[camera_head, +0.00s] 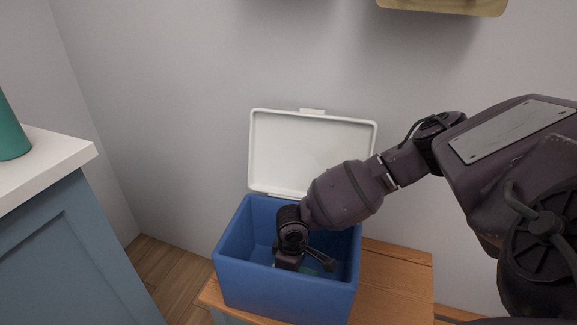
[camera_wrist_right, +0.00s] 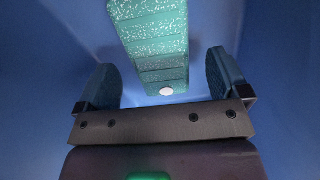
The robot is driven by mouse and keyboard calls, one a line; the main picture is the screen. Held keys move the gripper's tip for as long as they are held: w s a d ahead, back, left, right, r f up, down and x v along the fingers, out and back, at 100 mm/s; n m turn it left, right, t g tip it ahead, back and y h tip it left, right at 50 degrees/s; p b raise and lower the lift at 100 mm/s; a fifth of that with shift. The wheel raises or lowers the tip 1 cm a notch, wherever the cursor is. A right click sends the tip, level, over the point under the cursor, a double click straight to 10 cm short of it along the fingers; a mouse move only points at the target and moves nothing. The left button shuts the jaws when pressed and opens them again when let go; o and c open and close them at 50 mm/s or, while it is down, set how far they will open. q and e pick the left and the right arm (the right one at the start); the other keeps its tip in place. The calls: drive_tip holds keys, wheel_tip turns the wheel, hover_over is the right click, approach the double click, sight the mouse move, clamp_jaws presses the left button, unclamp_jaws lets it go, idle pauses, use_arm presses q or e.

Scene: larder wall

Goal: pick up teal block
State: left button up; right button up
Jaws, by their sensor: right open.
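The teal block (camera_wrist_right: 155,45) is speckled with white and has grooves across it. It lies inside the blue box (camera_head: 285,295), and in the head view only a small green patch of it shows beneath my gripper. My right gripper (camera_head: 306,260) reaches down into the box. In the wrist view its two fingers (camera_wrist_right: 163,80) are apart, one on each side of the block's near end, with blue gaps showing between. My left gripper is out of view.
The box's white lid (camera_head: 312,150) stands open against the wall. The box sits on a wooden top (camera_head: 395,285). A white counter (camera_head: 60,155) with a teal object (camera_head: 10,135) is at left. A tan shelf or cabinet (camera_head: 445,6) hangs above.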

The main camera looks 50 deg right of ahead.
wheel_tip(320, 180, down, 3)
drive_tip(key=shift+r+b, duration=0.1)
drive_tip(key=shift+b, duration=0.3)
drive_tip(key=shift+c, duration=0.2)
drive_tip(key=c, duration=1.1)
drive_tip(key=shift+r, duration=0.15)
